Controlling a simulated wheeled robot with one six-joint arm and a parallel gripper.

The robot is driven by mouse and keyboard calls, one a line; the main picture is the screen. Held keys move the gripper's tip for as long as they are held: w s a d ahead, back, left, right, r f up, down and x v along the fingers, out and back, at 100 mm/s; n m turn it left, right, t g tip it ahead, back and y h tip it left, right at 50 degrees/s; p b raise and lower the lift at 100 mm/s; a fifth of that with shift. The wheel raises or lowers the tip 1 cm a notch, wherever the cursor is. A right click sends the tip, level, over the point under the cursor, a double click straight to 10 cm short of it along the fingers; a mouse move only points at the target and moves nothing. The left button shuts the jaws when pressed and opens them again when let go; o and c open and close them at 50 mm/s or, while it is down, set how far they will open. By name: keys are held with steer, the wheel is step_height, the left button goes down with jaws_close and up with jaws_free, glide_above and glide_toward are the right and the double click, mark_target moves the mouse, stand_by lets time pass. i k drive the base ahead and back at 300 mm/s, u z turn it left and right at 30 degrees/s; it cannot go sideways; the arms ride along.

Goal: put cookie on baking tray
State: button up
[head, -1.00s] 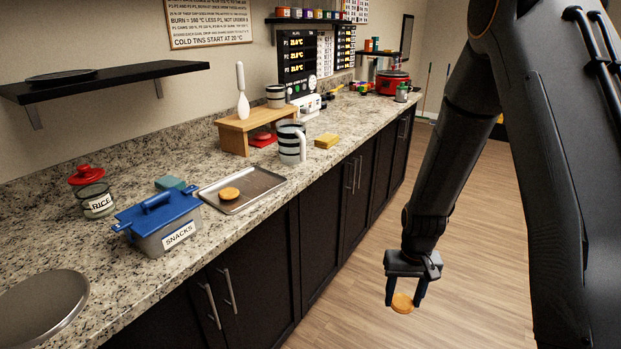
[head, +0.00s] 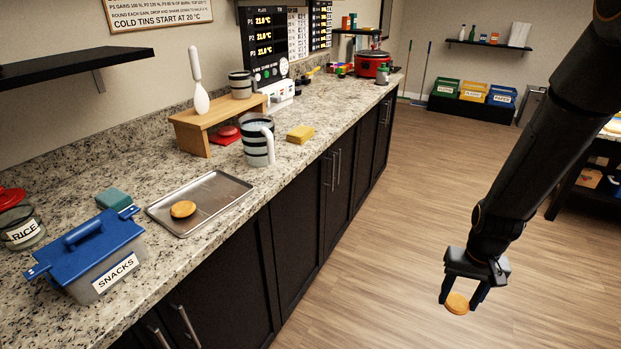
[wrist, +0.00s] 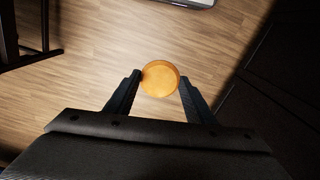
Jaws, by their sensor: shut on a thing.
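My gripper (head: 462,296) is shut on a round golden cookie (head: 457,303) and holds it over the open floor, to the right of the counter. In the wrist view the cookie (wrist: 160,78) sits between the two fingertips. The metal baking tray (head: 222,188) lies on the counter, left of and apart from my gripper. Another round cookie (head: 183,209) lies on the tray, toward its left side.
A snacks box with a blue lid (head: 90,255) stands just left of the tray. A striped mug (head: 258,140), a yellow sponge (head: 300,134) and a wooden stand (head: 215,122) are behind it. The wood floor (head: 400,200) is clear.

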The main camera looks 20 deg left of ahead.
mark_target(219, 191)
steer(key=u, duration=0.05)
steer(key=i, duration=1.45)
steer(key=u, duration=2.45)
